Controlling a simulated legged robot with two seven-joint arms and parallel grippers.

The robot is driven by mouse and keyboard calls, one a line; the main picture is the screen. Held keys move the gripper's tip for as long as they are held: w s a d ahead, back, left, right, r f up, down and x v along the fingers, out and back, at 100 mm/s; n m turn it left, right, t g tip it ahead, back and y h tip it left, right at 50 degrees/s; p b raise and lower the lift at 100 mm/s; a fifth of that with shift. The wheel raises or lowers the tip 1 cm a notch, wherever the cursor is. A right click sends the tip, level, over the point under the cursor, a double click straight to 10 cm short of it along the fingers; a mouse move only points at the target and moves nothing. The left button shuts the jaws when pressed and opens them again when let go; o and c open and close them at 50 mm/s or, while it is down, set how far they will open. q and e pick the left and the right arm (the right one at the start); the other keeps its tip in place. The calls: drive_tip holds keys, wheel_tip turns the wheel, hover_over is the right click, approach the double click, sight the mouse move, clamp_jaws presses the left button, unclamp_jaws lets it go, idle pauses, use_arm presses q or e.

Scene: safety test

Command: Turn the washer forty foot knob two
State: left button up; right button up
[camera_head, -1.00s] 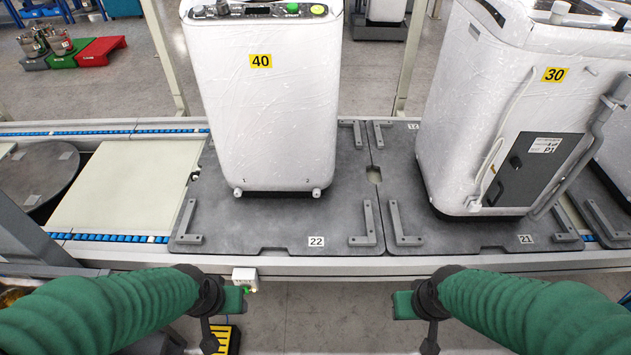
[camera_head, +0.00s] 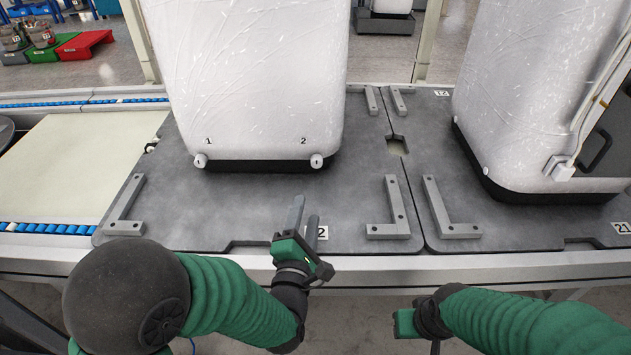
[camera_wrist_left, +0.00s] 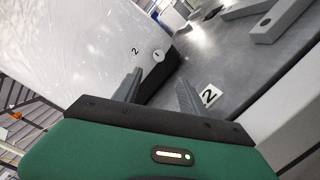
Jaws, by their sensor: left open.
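The white wrapped washer (camera_head: 250,80) stands on a dark grey pallet plate (camera_head: 250,220). Its number label is out of view now. Two small round white foot knobs sit at its lower front edge: foot knob one (camera_head: 200,161) under the mark 1 and foot knob two (camera_head: 316,161) under the mark 2. My left gripper (camera_head: 304,212) is open and empty, just in front of and below foot knob two, apart from it. In the left wrist view foot knob two (camera_wrist_left: 158,55) shows beyond the open fingers. My right gripper (camera_head: 405,322) is at the lower right; its fingers are not visible.
Grey L-shaped brackets (camera_head: 389,215) stand up at the plate's corners. A second white washer (camera_head: 540,90) stands on the plate at right. A pale conveyor panel (camera_head: 75,170) lies at left. The plate in front of the washer is mostly clear.

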sight(316, 165)
use_arm(q)
drive_tip(key=w+b, duration=0.1)
drive_tip(key=w, duration=0.4)
drive_tip(key=w+d+b, duration=0.1)
drive_tip(key=w, duration=0.4)
drive_tip(key=w+d+b, duration=0.1)
drive_tip(key=w+b, duration=0.1)
drive_tip(key=w, duration=0.2)
drive_tip(key=shift+w, duration=0.4)
drive_tip(key=shift+w+r, duration=0.1)
drive_tip(key=shift+w, duration=0.15)
drive_tip(key=shift+c, duration=0.2)
clamp_jaws()
